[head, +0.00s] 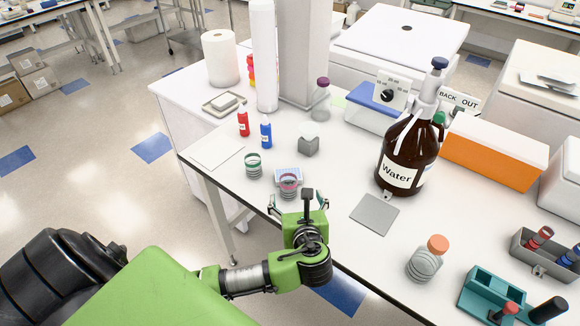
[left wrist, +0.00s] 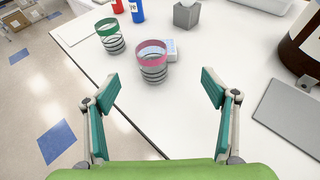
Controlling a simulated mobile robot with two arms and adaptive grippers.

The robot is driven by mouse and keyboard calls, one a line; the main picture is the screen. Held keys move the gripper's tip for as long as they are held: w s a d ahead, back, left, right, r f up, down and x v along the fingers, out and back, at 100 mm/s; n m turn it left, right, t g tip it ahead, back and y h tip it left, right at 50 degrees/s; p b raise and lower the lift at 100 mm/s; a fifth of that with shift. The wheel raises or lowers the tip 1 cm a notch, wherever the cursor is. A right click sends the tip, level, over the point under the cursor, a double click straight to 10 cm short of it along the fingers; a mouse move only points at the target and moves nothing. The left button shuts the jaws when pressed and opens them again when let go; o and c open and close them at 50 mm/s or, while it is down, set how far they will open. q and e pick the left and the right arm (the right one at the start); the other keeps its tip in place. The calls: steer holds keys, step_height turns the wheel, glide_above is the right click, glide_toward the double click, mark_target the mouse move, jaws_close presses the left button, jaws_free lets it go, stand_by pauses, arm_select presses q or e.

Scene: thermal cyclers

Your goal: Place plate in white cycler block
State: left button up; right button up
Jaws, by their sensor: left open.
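My left gripper (head: 299,204) is open and empty, over the front edge of the bench. In the left wrist view its fingers (left wrist: 159,80) are spread wide, in front of a pink-rimmed ringed cup (head: 289,184), also seen there (left wrist: 152,62). A small pale blue and white block (head: 287,174), possibly the plate, lies on the bench just behind that cup. It is partly hidden by the cup in the left wrist view (left wrist: 171,50). I cannot make out a white cycler block with certainty. My right gripper is not in view.
A green-rimmed cup (head: 253,166) stands left of the pink one. Red (head: 243,123) and blue (head: 266,136) bottles and a grey block (head: 308,146) stand behind. A grey flat pad (head: 375,214) and a brown water jug (head: 409,158) are to the right. White bench surface between is clear.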

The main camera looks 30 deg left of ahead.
mark_target(290, 182)
arm_select(q)
steer(key=shift+w+a, duration=0.1)
steer(key=shift+a, duration=0.3)
steer(key=x, duration=0.7)
steer(key=shift+a+f+p, duration=0.1)
steer(key=shift+a+p, duration=0.1)
steer(key=shift+p, duration=0.15)
steer(key=shift+w+a+f, duration=0.15)
steer(key=shift+w+a, duration=0.1)
steer(key=shift+w, duration=0.1)
steer(key=shift+w+a, duration=0.2)
steer(key=p+x, duration=0.1)
steer(key=x, duration=0.2)
steer(key=shift+w+a+f, duration=0.35)
steer(key=shift+w+f, duration=0.05)
steer(key=shift+w, duration=0.15)
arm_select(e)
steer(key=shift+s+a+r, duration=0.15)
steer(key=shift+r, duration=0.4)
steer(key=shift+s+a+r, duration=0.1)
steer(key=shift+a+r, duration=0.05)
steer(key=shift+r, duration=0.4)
arm_select(q)
steer(key=c, duration=1.3)
